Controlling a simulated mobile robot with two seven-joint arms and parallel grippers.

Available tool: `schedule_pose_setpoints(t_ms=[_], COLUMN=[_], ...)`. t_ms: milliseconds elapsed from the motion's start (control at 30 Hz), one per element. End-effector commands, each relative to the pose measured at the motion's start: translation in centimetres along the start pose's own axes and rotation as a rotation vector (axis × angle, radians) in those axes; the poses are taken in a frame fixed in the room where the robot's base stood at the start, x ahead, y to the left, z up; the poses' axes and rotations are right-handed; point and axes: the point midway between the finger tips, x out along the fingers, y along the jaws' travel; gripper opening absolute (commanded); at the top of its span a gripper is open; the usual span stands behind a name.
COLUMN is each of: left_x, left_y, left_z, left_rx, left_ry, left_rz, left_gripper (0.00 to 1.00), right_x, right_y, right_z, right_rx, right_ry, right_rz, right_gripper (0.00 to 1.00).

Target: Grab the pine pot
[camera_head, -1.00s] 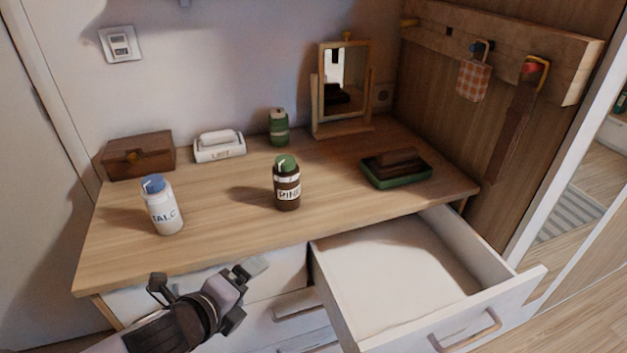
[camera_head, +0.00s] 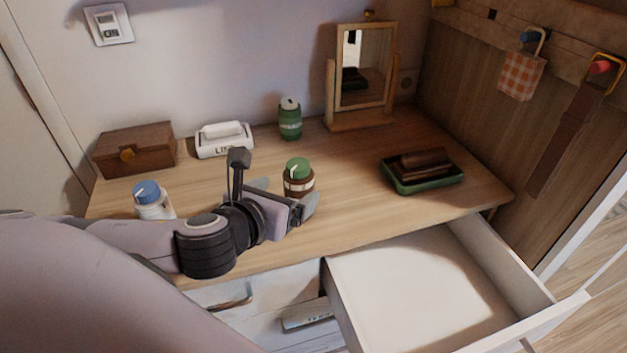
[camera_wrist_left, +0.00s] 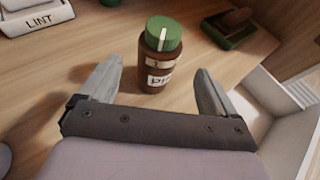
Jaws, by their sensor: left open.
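The pine pot (camera_head: 299,176) is a brown jar with a green lid and a white label, standing upright on the desk top. In the head view my left gripper (camera_head: 285,198) is right in front of it and hides its lower part. In the left wrist view the pine pot (camera_wrist_left: 158,62) stands just beyond and between the two open fingers of the left gripper (camera_wrist_left: 155,85), with nothing held. Part of its label shows there. My right gripper is not in view.
A white talc bottle (camera_head: 150,200) stands left, partly behind my arm. A wooden box (camera_head: 135,150), a lint holder (camera_head: 224,142), a green canister (camera_head: 290,120) and a mirror (camera_head: 362,75) line the back. A green tray (camera_head: 422,185) sits right. An open empty drawer (camera_head: 430,285) juts out below.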

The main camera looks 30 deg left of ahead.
Motion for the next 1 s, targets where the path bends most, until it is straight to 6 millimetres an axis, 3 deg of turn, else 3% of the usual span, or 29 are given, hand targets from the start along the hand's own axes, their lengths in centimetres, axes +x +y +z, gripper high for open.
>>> schedule_pose_setpoints(t_ms=[367, 700, 1000], left_x=[2.8, 6.7, 7.1], left_y=[0.1, 0.3, 0.3], left_z=[-0.1, -0.3, -0.4], left_rx=[0.004, 0.004, 0.005], left_ry=[-0.001, -0.001, 0.000], left_rz=[0.003, 0.001, 0.000], left_gripper=[0.91, 0.91, 0.91], right_x=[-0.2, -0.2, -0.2], right_y=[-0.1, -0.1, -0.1], right_z=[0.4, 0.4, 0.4], right_rx=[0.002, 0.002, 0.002], right_ry=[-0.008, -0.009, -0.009], right_rz=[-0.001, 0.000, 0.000], right_gripper=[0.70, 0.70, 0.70])
